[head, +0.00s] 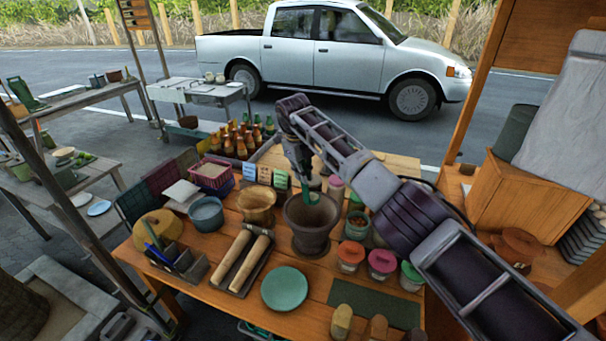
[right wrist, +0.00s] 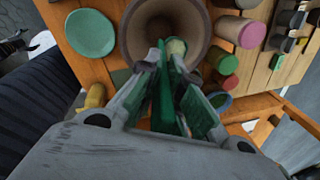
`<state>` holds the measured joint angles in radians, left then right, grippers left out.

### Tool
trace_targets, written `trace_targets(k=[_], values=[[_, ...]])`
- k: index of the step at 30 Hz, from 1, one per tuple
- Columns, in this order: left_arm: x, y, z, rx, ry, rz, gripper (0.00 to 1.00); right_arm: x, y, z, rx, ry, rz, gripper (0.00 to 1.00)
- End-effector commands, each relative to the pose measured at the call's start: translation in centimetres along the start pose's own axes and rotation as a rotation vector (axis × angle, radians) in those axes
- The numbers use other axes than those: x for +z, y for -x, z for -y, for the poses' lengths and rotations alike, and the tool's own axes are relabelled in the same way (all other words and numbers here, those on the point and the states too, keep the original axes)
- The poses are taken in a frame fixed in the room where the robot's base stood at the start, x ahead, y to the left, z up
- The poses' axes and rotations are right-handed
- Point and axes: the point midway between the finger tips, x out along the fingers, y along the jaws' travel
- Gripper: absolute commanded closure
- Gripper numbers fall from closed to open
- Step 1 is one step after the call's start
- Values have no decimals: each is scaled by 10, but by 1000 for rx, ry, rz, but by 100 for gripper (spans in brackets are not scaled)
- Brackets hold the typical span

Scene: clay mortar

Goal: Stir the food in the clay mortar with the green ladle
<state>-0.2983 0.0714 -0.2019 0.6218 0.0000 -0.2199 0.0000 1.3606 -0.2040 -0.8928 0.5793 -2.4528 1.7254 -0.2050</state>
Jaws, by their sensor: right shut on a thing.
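The clay mortar (head: 312,240) is a dark brown, wide-mouthed vessel standing upright at the middle of the wooden table. It also shows in the right wrist view (right wrist: 137,35) at the top, its rim opening towards the camera. My right gripper (head: 303,178) is above the mortar's mouth, shut on the green ladle (head: 312,195). The ladle's green handle (right wrist: 166,95) runs between the fingers in the right wrist view, towards the mortar's mouth. Its lower end is hidden by the fingers and rim. A pale piece (right wrist: 176,47) shows by the fingertips; I cannot tell what it is. My left gripper is not seen.
Jars with coloured lids (head: 382,262) stand close right of the mortar. A wooden bowl (head: 257,205) and a tray of wooden pestles (head: 243,262) are to its left. A green plate (head: 285,290) lies in front. Several bottles (head: 240,140) stand behind.

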Motion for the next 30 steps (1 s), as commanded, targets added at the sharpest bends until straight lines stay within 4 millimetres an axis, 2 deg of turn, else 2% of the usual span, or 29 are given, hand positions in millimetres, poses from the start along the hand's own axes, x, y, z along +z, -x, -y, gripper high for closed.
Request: trace_targets(k=[15, 30], values=[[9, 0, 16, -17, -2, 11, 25, 0, 0, 0, 0, -1, 1, 100], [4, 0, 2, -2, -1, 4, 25, -3, -3, -2, 4, -4, 39, 100]])
